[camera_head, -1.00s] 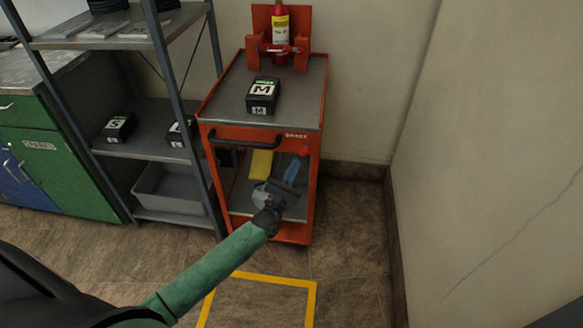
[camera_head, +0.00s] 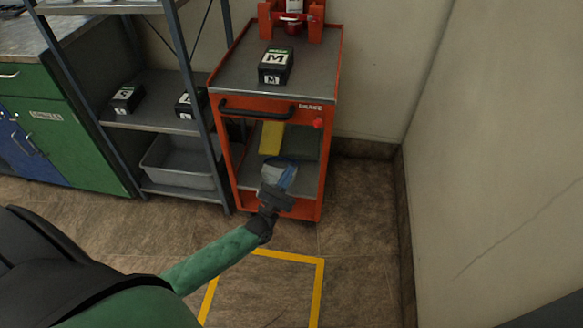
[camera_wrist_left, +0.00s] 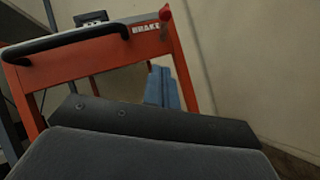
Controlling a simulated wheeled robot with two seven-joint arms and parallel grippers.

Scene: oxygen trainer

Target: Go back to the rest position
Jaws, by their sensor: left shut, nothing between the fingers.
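My left gripper (camera_head: 275,195) is shut and empty. In the head view it appears in front of the lower shelf of the orange cart (camera_head: 316,185), at the end of my green left arm. In the left wrist view its dark fingers (camera_wrist_left: 150,140) fill the lower part, with the cart's orange front (camera_wrist_left: 100,65) beyond them. My right gripper is not in view.
The cart carries a black box marked M (camera_head: 275,66) on top and a yellow item (camera_head: 271,138) and blue item (camera_head: 287,177) below. A grey shelf rack (camera_head: 150,100) with black boxes and a grey bin (camera_head: 180,165) stands left. A yellow floor outline (camera_head: 318,290) lies in front.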

